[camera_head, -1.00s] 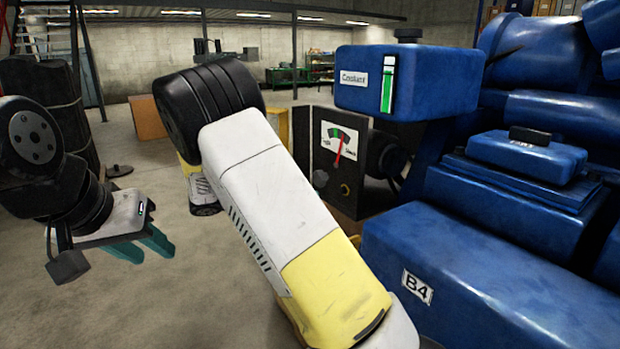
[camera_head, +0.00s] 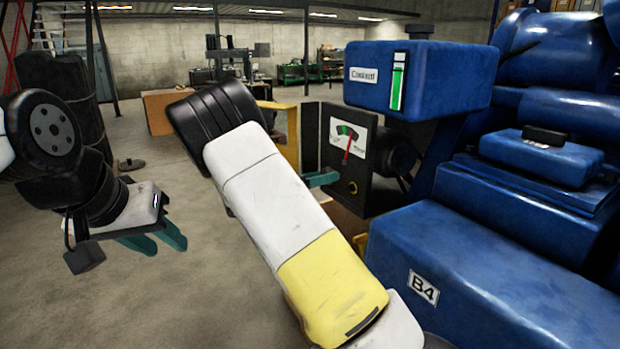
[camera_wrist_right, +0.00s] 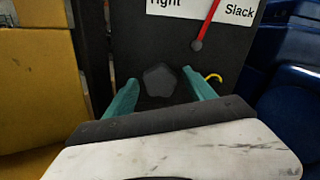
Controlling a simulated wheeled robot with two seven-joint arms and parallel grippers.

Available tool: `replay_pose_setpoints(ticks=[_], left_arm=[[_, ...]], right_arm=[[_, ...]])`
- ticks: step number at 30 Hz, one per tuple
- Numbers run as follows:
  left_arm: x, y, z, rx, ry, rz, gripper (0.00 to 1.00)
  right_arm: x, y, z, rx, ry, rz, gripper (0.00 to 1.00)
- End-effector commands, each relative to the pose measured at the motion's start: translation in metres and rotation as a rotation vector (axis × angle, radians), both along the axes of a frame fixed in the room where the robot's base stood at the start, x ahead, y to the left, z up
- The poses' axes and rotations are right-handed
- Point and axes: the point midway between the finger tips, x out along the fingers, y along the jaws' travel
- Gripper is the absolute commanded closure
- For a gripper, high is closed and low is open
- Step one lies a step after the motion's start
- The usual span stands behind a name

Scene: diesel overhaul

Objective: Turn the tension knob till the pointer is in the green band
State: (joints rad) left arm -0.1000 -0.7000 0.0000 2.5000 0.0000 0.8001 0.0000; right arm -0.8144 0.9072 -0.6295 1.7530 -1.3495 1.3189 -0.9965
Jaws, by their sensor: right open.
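The gauge (camera_head: 347,140) on the dark panel box has a white face with green and red bands. Its red pointer (camera_head: 347,150) leans right of upright; I cannot tell exactly which band the tip is in. In the right wrist view the pointer (camera_wrist_right: 206,25) tilts toward "Slack". The dark faceted tension knob (camera_wrist_right: 160,80) sits below the gauge. My right gripper (camera_wrist_right: 160,77) is open, its teal fingers on either side of the knob; contact is unclear. In the head view the fingers hide the knob. My left gripper (camera_head: 166,248) is open and empty, far left.
A blue box (camera_head: 418,80) with a green-striped indicator overhangs the panel's right side. The blue engine block (camera_head: 500,270) marked B4 fills the right. A yellow panel (camera_wrist_right: 38,90) stands left of the knob. Open floor (camera_head: 200,300) lies left.

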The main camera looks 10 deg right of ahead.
Motion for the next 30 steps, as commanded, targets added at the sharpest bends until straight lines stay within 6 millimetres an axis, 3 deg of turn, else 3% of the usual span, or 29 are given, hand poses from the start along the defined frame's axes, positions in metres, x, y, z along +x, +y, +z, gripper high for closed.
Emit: replay_pose_setpoints(ticks=[4,13,23,30], left_arm=[[0.0,0.0,0.0,0.0,0.0,0.0,0.64],[0.0,0.0,0.0,0.0,0.0,0.0,0.64],[0.0,0.0,0.0,0.0,0.0,0.0,0.64],[0.0,0.0,0.0,0.0,0.0,0.0,0.64]], right_arm=[[-0.0001,0.0001,0.0,0.0,0.0,0.0,0.39],[-0.0002,0.0003,0.0,0.0,-0.001,0.0,0.98],[-0.0002,0.0006,0.0,0.017,-0.043,0.0,0.99],[-0.0003,0.0007,-0.0001,0.067,-0.181,0.001,0.99]])
